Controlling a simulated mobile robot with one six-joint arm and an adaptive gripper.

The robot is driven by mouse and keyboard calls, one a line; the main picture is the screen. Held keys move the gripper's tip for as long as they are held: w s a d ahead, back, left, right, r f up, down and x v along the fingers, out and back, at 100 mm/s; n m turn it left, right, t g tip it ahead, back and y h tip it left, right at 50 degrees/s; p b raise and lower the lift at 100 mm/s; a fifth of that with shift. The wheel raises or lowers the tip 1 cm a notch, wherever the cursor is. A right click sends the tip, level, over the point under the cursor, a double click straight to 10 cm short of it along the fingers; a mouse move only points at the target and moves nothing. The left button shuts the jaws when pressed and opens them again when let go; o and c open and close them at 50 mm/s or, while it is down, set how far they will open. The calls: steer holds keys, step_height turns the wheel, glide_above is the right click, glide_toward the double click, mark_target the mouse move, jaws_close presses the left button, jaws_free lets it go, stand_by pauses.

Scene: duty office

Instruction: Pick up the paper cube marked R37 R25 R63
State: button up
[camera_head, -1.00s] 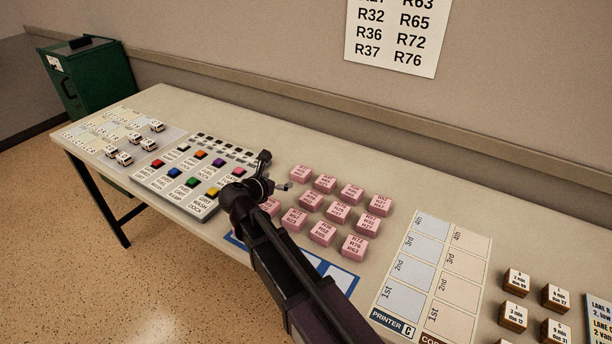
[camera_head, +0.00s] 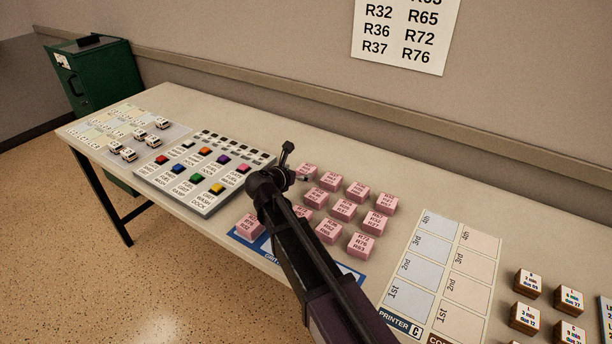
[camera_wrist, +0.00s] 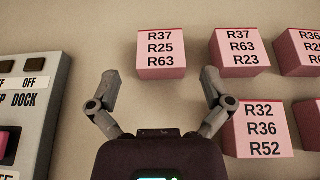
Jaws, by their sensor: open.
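The pink paper cube marked R37 R25 R63 (camera_wrist: 161,54) sits upright on the table in the wrist view, ahead of my gripper (camera_wrist: 157,78) and roughly centred between its fingers. The fingers are spread and empty, with the cube just beyond their tips. In the head view my gripper (camera_head: 290,162) is over the far-left corner of the group of pink cubes. The cube behind it there (camera_head: 307,171) is partly hidden and its marks are too small to read.
A cube marked R37 R63 R23 (camera_wrist: 240,52) stands close to the right, and one marked R32 R36 R52 (camera_wrist: 263,128) is nearer. The button panel (camera_wrist: 30,110) lies to the left. More pink cubes (camera_head: 361,245) and printer sheets (camera_head: 440,270) lie to the right.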

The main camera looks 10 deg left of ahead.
mark_target(304, 170)
steer(key=shift+x, duration=0.75)
steer(key=shift+f+b+x, duration=0.15)
steer(key=shift+b+x, duration=0.45)
steer(key=shift+x, duration=0.4)
steer(key=shift+f+b+x, duration=0.15)
steer(key=shift+b+x, duration=0.4)
steer(key=shift+x, duration=0.45)
steer(key=shift+w+d+f, duration=0.1)
steer(key=shift+w+f, duration=0.05)
steer(key=shift+w, duration=0.3)
steer(key=c, duration=1)
steer(key=shift+c, duration=0.2)
